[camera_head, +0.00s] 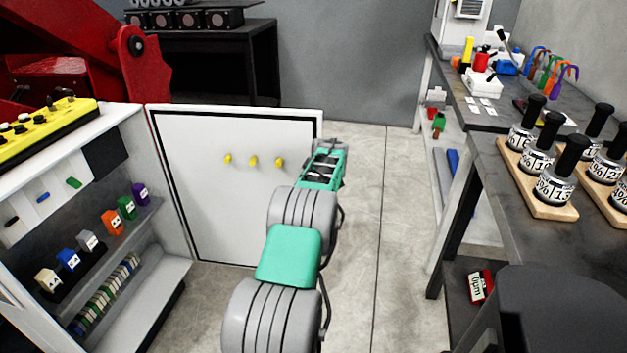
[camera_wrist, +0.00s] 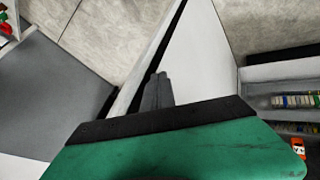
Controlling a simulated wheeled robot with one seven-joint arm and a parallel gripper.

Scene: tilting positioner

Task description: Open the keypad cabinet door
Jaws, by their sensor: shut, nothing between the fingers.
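The white cabinet door (camera_head: 235,185) stands swung wide open, its inner face with a dark border and three yellow pegs (camera_head: 253,161) towards the head camera. The cabinet (camera_head: 165,225) at the left shows its open inside. My gripper (camera_head: 328,150) is at the door's free right edge, near its top corner. In the wrist view the gripper's fingers (camera_wrist: 157,92) are together and empty, close beside the door (camera_wrist: 200,50); I cannot tell whether they touch it. No keypad shows; the door's outer face is hidden in the head view.
Inside the cabinet are shelves with small coloured blocks (camera_head: 112,222). A yellow button box (camera_head: 45,128) lies on top. A dark workbench (camera_head: 525,200) with labelled black-handled gauges (camera_head: 555,180) stands at the right. The floor (camera_head: 375,220) between door and bench is clear.

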